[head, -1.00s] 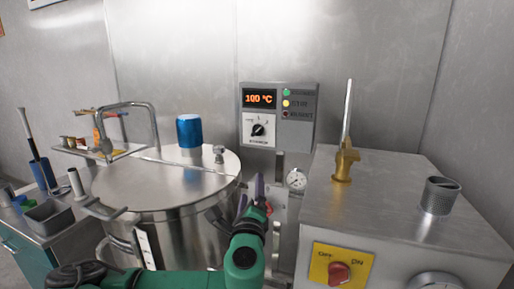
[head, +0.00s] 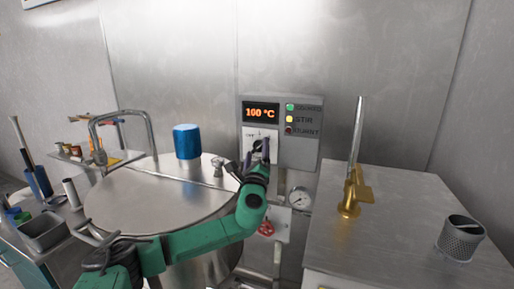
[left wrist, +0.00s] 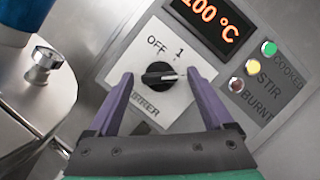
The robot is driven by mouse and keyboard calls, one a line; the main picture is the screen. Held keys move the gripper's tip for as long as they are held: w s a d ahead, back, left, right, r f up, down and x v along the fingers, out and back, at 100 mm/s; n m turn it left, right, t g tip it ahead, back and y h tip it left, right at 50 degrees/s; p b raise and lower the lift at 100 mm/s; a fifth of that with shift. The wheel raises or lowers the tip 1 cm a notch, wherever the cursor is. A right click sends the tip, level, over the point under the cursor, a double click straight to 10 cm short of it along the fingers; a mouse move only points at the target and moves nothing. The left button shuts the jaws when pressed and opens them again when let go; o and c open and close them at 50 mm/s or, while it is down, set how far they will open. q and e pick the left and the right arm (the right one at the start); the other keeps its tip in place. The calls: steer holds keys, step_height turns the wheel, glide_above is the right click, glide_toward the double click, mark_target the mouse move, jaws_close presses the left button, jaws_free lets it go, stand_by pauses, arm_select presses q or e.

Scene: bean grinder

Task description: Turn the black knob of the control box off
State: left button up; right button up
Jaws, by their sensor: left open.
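The grey control box (head: 300,150) is on the steel wall, with an orange "100 °C" display (head: 261,113). Its black knob (left wrist: 159,75) sits on a white dial plate (left wrist: 150,100) marked "OFF" and "1" in the left wrist view. The knob's bar lies roughly crosswise in that picture. My left gripper (head: 257,152) is in front of the dial and mostly hides the knob in the head view. In the left wrist view its purple fingers (left wrist: 159,78) are open, one on each side of the knob, with gaps showing. My right gripper is not in view.
A lidded steel pot (head: 155,200) with a blue cylinder (head: 187,141) stands left of the box. A gauge (head: 300,198) and red valve wheel (head: 266,228) are below it. A steel cabinet (head: 400,220) with a brass tap (head: 351,195) is at right.

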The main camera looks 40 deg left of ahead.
arm_select(q)
steer(key=shift+c, duration=1.2)
steer(key=shift+w+f, duration=0.1)
steer(key=c, duration=1)
jaws_close()
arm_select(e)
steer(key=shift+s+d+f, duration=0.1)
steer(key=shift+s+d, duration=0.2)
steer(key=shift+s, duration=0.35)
